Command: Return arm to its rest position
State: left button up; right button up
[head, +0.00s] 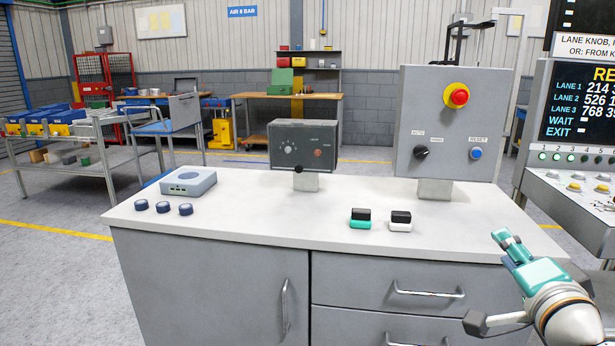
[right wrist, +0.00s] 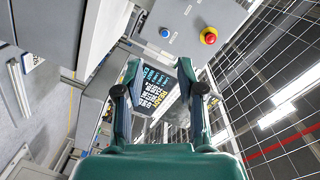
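My right gripper (head: 503,238) is teal and shows at the lower right of the head view, in front of the bench's right end and apart from it. In the right wrist view its two fingers (right wrist: 159,68) are spread, with nothing held between them. The lane display (right wrist: 155,95) shows in the gap beyond them. My right arm comes in from the lower right corner. My left gripper and left arm are in neither view.
The white bench (head: 290,222) carries a control panel with a red button (head: 459,96), a grey box (head: 303,138), a blue-grey device (head: 188,181), several dark knobs (head: 163,207) and two small blocks (head: 360,219). A lane console (head: 570,185) stands close right of my gripper.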

jog(key=w+a+f+n+g+y, duration=0.2)
jog(key=a+f+n+g, duration=0.15)
jog(key=f, duration=1.45)
jog(key=w+a+f+n+g+y, duration=0.15)
jog(key=a+f+g, duration=0.35)
jog(key=f, duration=1.3)
jog(key=s+a+f+n+g+y, duration=0.2)
jog(key=s+a+f+n+g, duration=0.3)
jog(key=s+f, duration=0.55)
jog(key=s+a+f+n+g+y, duration=0.1)
jog(key=s+a+f+g+y, duration=0.1)
jog(key=s+a+f, duration=0.7)
notch_tip(320, 180, up, 16)
jog(key=s+d+n+p, duration=0.1)
jog(key=s+p, duration=0.1)
jog(key=p, duration=1.6)
jog(key=shift+d+n+g, duration=0.25)
jog(key=shift+n+g, duration=0.05)
jog(key=shift+g, duration=0.05)
